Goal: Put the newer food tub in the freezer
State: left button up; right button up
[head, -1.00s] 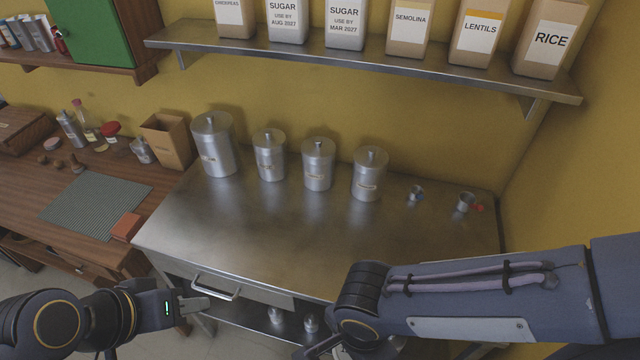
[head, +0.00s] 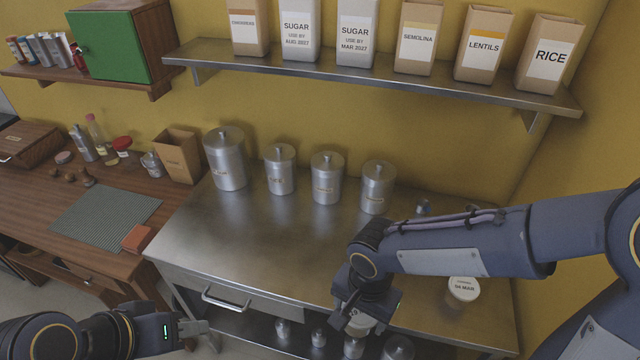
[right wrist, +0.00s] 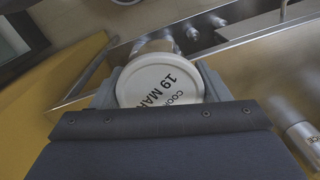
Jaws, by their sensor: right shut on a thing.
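A round tub (head: 360,325) with a white lid is in my right gripper (head: 354,314), near the front right of the steel counter. In the right wrist view the lid of this tub (right wrist: 160,86) reads "COO…" and "19 MAR", and the fingers grip its two sides. A second white-lidded tub (head: 463,289), marked "04 MAR", stands on the counter at right, under my right forearm. My left gripper (head: 200,330) is low at the left, in front of the counter, with nothing seen in it; its finger gap is unclear. No freezer can be made out.
Several steel canisters (head: 326,180) stand along the back of the steel counter (head: 240,240). Above them is a shelf (head: 370,75) with packets. A drawer handle (head: 226,300) is at the counter's front. The counter's middle is clear. A wooden bench (head: 40,210) is at left.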

jog(key=w+d+f+n, duration=0.2)
jog(key=w+d, duration=0.2)
jog(key=w+d+f+n, duration=0.2)
jog(key=w+d+f, duration=0.1)
jog(key=w+d, duration=0.1)
jog(key=w+d+f+n, duration=0.2)
jog(key=w+d, duration=0.2)
jog(key=shift+w+d+f, duration=0.15)
jog(key=shift+w+d, duration=0.25)
jog(key=shift+a, duration=0.1)
